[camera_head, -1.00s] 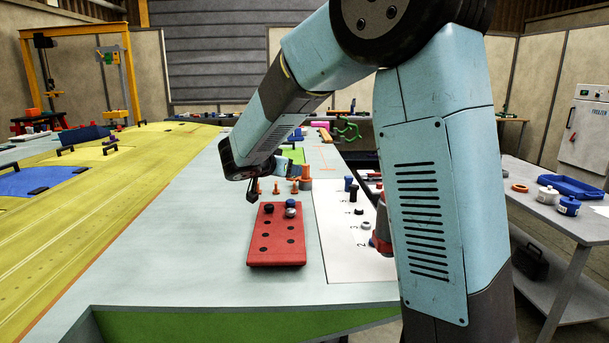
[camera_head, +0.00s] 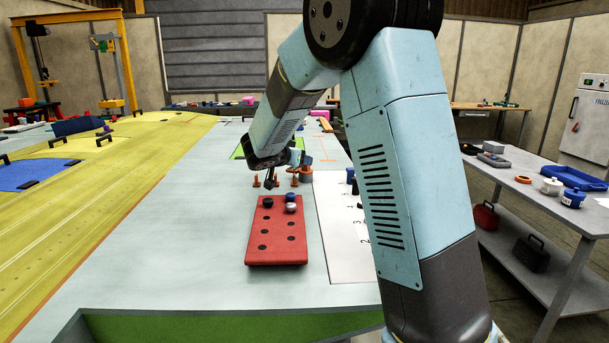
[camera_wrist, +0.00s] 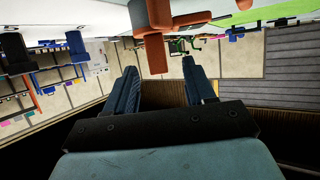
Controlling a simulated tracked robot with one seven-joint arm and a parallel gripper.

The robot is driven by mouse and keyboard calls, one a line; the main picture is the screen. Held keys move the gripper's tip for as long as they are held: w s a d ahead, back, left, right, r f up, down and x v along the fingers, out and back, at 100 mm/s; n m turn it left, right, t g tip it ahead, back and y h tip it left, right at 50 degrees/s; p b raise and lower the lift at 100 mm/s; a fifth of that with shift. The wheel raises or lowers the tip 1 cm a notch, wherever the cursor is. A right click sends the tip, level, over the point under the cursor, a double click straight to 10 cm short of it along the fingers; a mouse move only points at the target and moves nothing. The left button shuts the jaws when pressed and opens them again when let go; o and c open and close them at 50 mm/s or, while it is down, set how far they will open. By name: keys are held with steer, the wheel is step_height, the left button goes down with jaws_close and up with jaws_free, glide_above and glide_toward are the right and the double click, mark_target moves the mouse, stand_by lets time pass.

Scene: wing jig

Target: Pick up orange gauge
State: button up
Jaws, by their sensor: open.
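The orange gauge (camera_head: 306,176) is a stout upright cylinder at the right end of a row of orange pegs, behind the red block. In the wrist view, which is upside down, an orange stepped piece (camera_wrist: 155,52) that looks like the gauge hangs from the top, in line with the gap between the fingers. My gripper (camera_head: 298,160) is small and partly hidden by my wrist in the head view, close to the gauge. In the wrist view my gripper (camera_wrist: 160,75) has its two blue fingers apart, with nothing clamped. How far the gauge lies from the fingertips is unclear.
Several orange pegs (camera_head: 276,181) stand left of the gauge. The red block (camera_head: 278,248) with holes and small knobs lies in front. A white numbered sheet (camera_head: 345,245) lies to the right, with dark and blue pieces. The table (camera_head: 190,230) is clear to the left.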

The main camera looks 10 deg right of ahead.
mark_target(306, 170)
steer(key=shift+f+x, duration=0.1)
steer(key=shift+x, duration=1.2)
steer(key=shift+f+x, duration=0.15)
steer(key=shift+x, duration=1.15)
steer(key=shift+s, duration=0.2)
jaws_close()
